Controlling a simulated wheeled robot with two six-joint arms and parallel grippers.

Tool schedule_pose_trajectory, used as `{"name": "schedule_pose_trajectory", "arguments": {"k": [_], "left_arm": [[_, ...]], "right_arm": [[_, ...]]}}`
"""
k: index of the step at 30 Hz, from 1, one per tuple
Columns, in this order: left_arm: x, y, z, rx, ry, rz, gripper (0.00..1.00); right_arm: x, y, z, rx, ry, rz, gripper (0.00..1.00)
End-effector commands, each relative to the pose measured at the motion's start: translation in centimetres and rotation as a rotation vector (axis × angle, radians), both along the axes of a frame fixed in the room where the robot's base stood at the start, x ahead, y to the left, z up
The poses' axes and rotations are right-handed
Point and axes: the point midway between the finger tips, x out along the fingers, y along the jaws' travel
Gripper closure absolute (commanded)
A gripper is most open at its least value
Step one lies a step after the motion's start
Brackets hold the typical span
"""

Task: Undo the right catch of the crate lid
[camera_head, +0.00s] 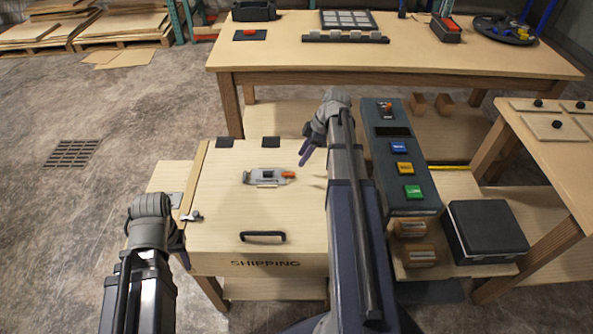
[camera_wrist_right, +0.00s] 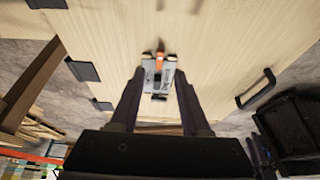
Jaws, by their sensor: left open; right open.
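The wooden crate lid (camera_head: 225,205) has a black handle (camera_head: 262,237) near its front edge. It also fills much of the right wrist view (camera_wrist_right: 205,40). A small metal catch (camera_head: 191,217) sits at the lid's left edge. The lid's right edge is behind my right arm, and I cannot make out a right catch. A grey fitting with an orange tip (camera_head: 265,177) lies mid-lid; it shows between my fingers in the right wrist view (camera_wrist_right: 157,77). My right gripper (camera_head: 306,154) is open above the lid. My left gripper (camera_head: 181,244) is open by the crate's left front corner.
A dark console (camera_head: 400,150) with blue, yellow and green buttons stands right of the crate. A black case (camera_head: 487,230) is further right. A workbench (camera_head: 290,58) stands behind. Dark plates (camera_head: 224,142) line the lid's back edge.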

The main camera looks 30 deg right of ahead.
Motion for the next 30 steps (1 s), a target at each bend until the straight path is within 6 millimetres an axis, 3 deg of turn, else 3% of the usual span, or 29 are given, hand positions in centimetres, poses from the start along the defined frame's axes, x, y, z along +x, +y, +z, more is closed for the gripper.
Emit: {"name": "schedule_pose_trajectory", "arguments": {"k": [19, 30], "left_arm": [[0.0, 0.0, -6.6, 0.0, 0.0, -0.001, 0.5], [0.0, 0.0, -7.1, 0.0, 0.0, 0.0, 0.5]], "right_arm": [[1.4, 2.2, -6.6, -0.001, 0.0, 0.001, 0.54], [1.6, 2.6, -7.1, -0.001, 0.001, -0.001, 0.54]]}}
